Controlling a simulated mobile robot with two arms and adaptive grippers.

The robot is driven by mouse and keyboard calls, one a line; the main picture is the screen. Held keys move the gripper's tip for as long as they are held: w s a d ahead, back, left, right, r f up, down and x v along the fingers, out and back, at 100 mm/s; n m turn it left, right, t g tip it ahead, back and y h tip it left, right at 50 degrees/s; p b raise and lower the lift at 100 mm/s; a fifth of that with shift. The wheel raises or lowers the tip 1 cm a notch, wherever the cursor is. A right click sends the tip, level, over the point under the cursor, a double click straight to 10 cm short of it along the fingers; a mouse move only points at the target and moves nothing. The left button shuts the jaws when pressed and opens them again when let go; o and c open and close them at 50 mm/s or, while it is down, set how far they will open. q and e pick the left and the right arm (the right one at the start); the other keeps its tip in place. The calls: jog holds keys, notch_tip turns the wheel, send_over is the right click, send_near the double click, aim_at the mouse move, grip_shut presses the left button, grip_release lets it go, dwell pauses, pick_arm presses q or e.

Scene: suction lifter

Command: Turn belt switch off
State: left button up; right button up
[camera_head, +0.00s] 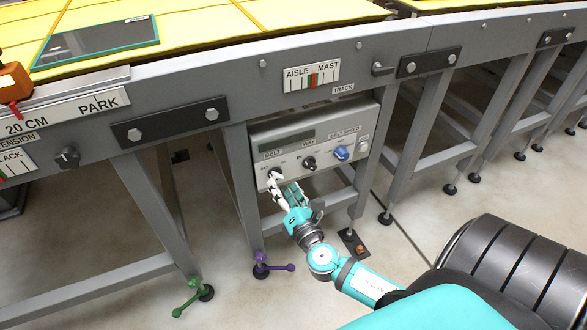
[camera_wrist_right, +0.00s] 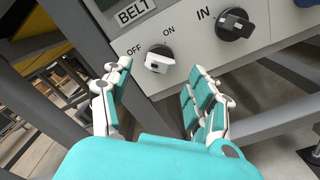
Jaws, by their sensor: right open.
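The belt switch (camera_wrist_right: 158,60) is a small pale rotary knob on a dark base, under the BELT label in the right wrist view. OFF is printed to its upper left and ON above it; its exact setting is unclear. In the head view it sits at the lower left of the grey control panel (camera_head: 318,137), partly hidden by my fingers. My right gripper (camera_head: 286,186) is open in front of the panel's lower left. In the wrist view its fingertips (camera_wrist_right: 160,75) are apart, either side of the knob and below it. Contact cannot be told. My left gripper is not in view.
Right of the belt switch are a black knob (camera_head: 309,163) and a blue knob (camera_head: 341,153). Conveyor frame legs (camera_head: 240,175) stand beside the panel. A purple lever (camera_head: 270,266) and a green lever (camera_head: 190,297) are near the floor. A foot pedal (camera_head: 353,243) lies below the panel.

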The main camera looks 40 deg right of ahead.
jog(key=v, duration=0.8)
jog(key=shift+s, duration=0.1)
